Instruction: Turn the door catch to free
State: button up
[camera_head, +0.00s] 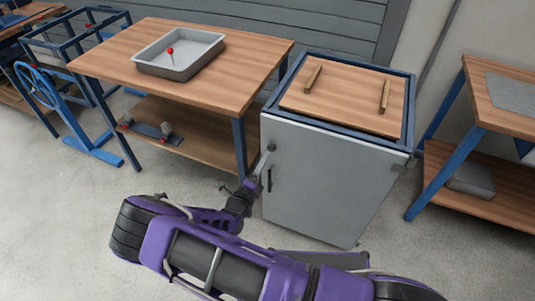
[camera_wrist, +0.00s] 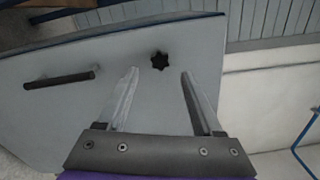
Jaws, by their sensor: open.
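The door catch is a small black star-shaped knob (camera_wrist: 160,61) on the grey cabinet door (camera_wrist: 75,115). In the wrist view my gripper (camera_wrist: 160,74) is open, with one finger on each side of the knob's line. The knob appears between and just past the fingertips, and neither finger visibly touches it. The door (camera_head: 325,185) looks shut.
A black bar handle (camera_wrist: 60,80) is on the door beside the catch. The cabinet has a wooden top (camera_head: 343,97) with two wooden strips. A workbench (camera_head: 120,55) with a grey tray (camera_head: 155,70) stands left; another bench (camera_head: 500,115) stands right. Floor before the door is partly clear.

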jog(key=v, duration=1.2)
